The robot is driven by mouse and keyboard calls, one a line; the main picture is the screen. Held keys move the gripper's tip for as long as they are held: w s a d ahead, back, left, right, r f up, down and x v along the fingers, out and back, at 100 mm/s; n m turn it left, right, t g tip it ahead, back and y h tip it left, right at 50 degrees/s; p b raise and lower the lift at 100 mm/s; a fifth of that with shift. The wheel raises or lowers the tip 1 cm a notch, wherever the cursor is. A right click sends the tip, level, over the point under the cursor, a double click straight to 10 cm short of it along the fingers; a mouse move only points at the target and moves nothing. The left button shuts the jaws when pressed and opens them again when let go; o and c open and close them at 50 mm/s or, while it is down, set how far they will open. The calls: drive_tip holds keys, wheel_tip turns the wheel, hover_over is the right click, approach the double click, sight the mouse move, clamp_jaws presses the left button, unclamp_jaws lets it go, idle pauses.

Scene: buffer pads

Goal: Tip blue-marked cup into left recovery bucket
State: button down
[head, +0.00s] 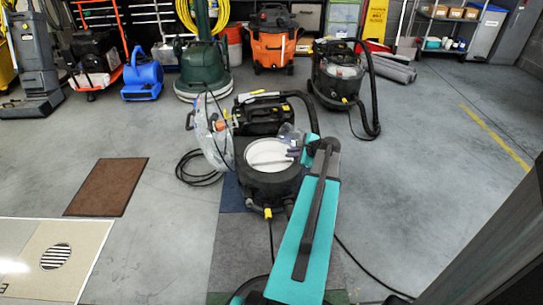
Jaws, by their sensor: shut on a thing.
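My teal arm (304,245) reaches from the bottom of the head view to the middle. My gripper (293,152) is small and grey there, at the right edge of a round white surface (266,157) on a black machine. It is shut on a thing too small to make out. A small grey-blue shape (289,132) shows just above it; I cannot tell what it is. I cannot make out a blue-marked cup or a left recovery bucket.
A black wet vacuum (340,75), an orange vacuum (273,40), a green floor machine (203,55) and a blue blower (142,80) stand at the back. A brown mat (107,187) lies at the left. The floor at the right is clear.

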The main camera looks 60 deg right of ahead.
drive_tip(key=shift+f+g+b, duration=0.25)
drive_tip(key=shift+g+b, duration=0.05)
drive_tip(key=shift+b, duration=0.15)
drive_tip(key=shift+r+n+h+p, duration=0.2)
drive_tip(key=shift+n+h+p, duration=0.1)
drive_tip(key=shift+p, duration=0.15)
drive_tip(key=shift+s+r+g+h+p, duration=0.1)
drive_tip(key=shift+r+g+h+p, duration=0.3)
drive_tip(key=shift+p, duration=0.6)
drive_tip(key=shift+w+a+f+n+g+h+p, duration=0.45)
drive_tip(key=shift+w+n+g+p, duration=0.2)
drive_tip(key=shift+p, duration=0.45)
drive_tip(key=shift+s+f+n+g+h+p, duration=0.1)
drive_tip(key=shift+f+n+g+h+p, duration=0.25)
drive_tip(key=shift+p, duration=0.45)
idle(0.4)
drive_tip(key=shift+d+m+t+b, duration=0.2)
drive_tip(key=shift+m+t+b, duration=0.2)
drive_tip(key=shift+b, duration=0.7)
drive_tip(key=shift+s+d+r+m+t+y+b, duration=0.45)
drive_tip(key=shift+s+d+y+b, duration=0.3)
drive_tip(key=shift+b, duration=0.45)
drive_tip(key=shift+w+a+t, duration=0.2)
drive_tip(key=shift+a+t, duration=0.05)
drive_tip(key=shift+r, duration=0.15)
